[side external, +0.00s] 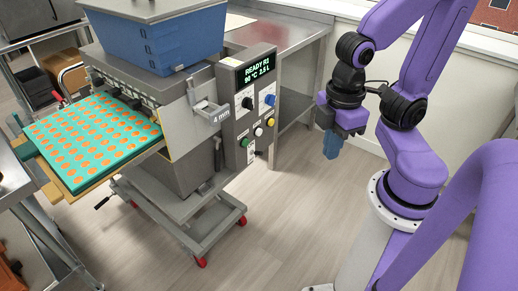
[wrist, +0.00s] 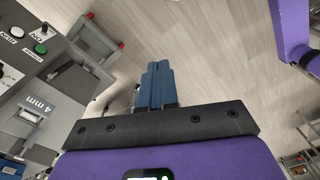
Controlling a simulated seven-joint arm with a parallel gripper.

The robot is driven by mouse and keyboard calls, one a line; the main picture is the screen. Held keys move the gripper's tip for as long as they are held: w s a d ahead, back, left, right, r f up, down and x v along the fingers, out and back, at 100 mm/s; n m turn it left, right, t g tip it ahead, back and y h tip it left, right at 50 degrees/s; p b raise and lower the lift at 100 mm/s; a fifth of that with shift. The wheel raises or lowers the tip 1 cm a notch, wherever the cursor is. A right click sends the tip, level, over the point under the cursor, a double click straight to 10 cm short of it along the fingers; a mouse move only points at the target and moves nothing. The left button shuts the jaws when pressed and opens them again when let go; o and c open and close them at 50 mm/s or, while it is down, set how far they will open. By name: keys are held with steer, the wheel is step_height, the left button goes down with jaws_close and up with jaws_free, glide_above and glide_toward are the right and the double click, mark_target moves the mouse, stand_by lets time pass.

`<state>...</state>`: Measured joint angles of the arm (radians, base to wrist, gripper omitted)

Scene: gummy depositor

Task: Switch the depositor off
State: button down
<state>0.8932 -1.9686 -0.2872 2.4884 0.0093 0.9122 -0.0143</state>
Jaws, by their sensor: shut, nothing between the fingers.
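The depositor (side external: 185,100) stands left of my arm on a wheeled cart, with a blue hopper (side external: 165,38) on top. Its grey control panel (side external: 252,105) has a lit display (side external: 256,66) reading "READY R2", "90 °C 2.5 L". Below are black knobs (side external: 247,103), a blue knob (side external: 269,100), and white, yellow and green buttons (side external: 245,142). A small switch plate (side external: 250,157) sits at the bottom; its position is too small to tell. My gripper (side external: 331,150) is shut and empty, pointing down to the right of the panel, apart from it. The wrist view shows its closed blue fingers (wrist: 158,85).
A teal mould tray (side external: 95,138) with orange cavities sticks out at the depositor's left. A steel table (side external: 285,40) stands behind the panel. A lever marked "4 mm" (side external: 210,110) juts out beside the panel. The floor between my arm and the cart is clear.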

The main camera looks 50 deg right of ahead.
steer(key=w+a+f+m, duration=0.1)
steer(key=w+a+m, duration=0.15)
steer(key=w, duration=1.05)
steer(key=m+y, duration=0.3)
steer(key=m, duration=0.4)
glide_above(257, 154)
steer(key=s+a, duration=0.4)
steer(key=a, duration=0.1)
step_height(257, 154, down, 11)
steer(key=d+f+m+t, duration=0.1)
steer(key=d+f, duration=0.2)
steer(key=d, duration=0.4)
steer(key=d+f+m+t, duration=0.1)
steer(key=d+f, duration=0.2)
steer(key=d, duration=0.4)
steer(key=shift+d+f, duration=0.15)
steer(key=shift+d, duration=0.15)
steer(key=shift+w+m, duration=0.1)
steer(key=shift+m, duration=0.15)
steer(key=x, duration=2)
steer(key=shift+a, duration=0.25)
steer(key=shift+w, duration=0.15)
